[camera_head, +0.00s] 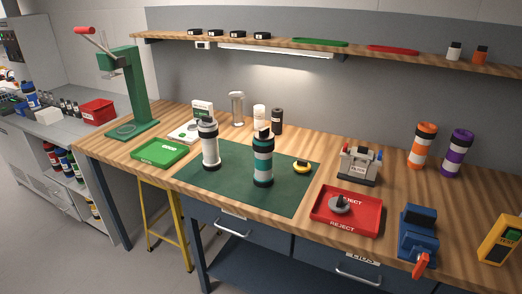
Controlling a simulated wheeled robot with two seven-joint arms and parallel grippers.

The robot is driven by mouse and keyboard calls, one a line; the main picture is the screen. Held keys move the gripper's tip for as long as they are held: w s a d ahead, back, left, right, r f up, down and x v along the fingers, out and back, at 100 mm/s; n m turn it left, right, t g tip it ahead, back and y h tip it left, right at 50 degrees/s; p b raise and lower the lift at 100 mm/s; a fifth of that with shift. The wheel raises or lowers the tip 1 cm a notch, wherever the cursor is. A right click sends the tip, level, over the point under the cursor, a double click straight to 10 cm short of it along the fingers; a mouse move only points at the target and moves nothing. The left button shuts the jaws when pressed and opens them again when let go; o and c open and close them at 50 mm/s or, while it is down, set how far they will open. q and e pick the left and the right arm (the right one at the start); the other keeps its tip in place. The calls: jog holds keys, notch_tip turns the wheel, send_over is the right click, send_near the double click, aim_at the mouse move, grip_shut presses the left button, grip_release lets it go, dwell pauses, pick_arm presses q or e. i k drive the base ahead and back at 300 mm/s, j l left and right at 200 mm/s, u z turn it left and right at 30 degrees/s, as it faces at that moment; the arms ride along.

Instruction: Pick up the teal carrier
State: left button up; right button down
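The teal carrier (263,164) stands upright on the dark green mat (222,180) in the middle of the workbench. It is a cylinder with teal and white bands and dark ends. A white carrier (210,147) with dark bands stands upright to its left on the mat. Neither of my grippers shows in the head view.
A small yellow-and-black item (302,167) lies right of the teal carrier. A red reject tray (326,220) holds a grey disc; a green tray (159,152) is at left. Orange (422,146) and purple (457,154) cylinders, a blue vise (417,232) and a green press (136,90) stand around.

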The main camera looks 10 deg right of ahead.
aim_at(263, 177)
jog(key=i+l+u, duration=0.1)
jog(key=i+l, duration=0.15)
jog(key=l, duration=0.15)
jog(key=i+l+u, duration=0.15)
jog(key=l, duration=0.2)
jog(key=i+l+u, duration=0.1)
jog(key=i+l, duration=0.15)
jog(key=l, duration=0.2)
